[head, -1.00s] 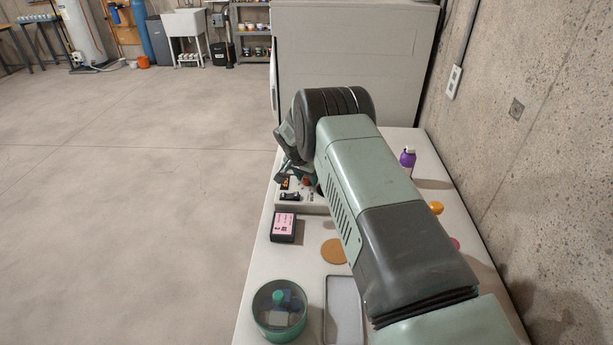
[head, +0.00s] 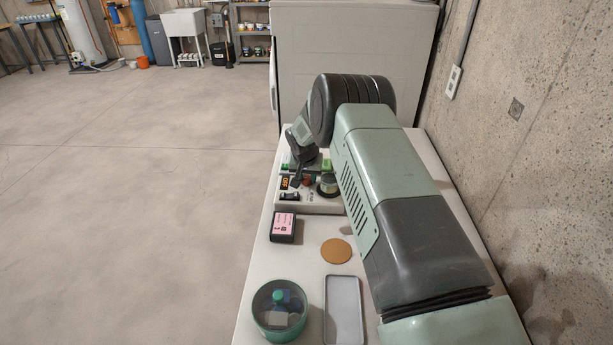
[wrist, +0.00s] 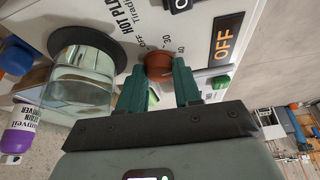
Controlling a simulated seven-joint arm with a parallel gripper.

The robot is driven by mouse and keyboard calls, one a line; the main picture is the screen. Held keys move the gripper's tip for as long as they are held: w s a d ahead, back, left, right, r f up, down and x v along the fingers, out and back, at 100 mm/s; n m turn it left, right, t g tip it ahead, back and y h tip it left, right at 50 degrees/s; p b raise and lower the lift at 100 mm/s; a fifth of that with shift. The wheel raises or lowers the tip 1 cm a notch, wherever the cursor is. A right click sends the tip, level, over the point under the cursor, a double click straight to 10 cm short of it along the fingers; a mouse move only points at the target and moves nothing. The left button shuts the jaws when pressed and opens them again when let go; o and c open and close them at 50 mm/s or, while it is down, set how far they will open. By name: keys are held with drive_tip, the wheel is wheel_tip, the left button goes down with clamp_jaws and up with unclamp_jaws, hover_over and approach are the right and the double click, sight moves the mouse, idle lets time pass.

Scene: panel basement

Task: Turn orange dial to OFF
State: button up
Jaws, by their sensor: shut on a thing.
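The orange dial (wrist: 158,66) sits on the white hot plate panel in the wrist view, with OFF and several numbers printed around it. My gripper (wrist: 159,80) has its two green fingers on either side of the dial and is shut on it. The fingers hide part of the dial's edge. I cannot make out a pointer mark on it. The dial also shows small and reddish in the head view (head: 307,181), beside my gripper (head: 297,181). An orange OFF display (wrist: 223,41) stands on the same panel (head: 318,200).
A glass beaker (wrist: 80,78) stands on the round plate close beside the dial. A purple bottle (wrist: 20,130) is past it. In the head view, a black box with a pink label (head: 283,226), a cork disc (head: 336,251), a grey tray (head: 344,310) and a round lidded container (head: 279,310) are nearer.

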drive_tip(key=shift+n, duration=0.3)
drive_tip(key=o, duration=0.8)
drive_tip(key=shift+c, duration=0.2)
drive_tip(key=v, duration=1.1)
drive_tip(key=shift+o, duration=0.5)
drive_tip(key=shift+d, duration=0.15)
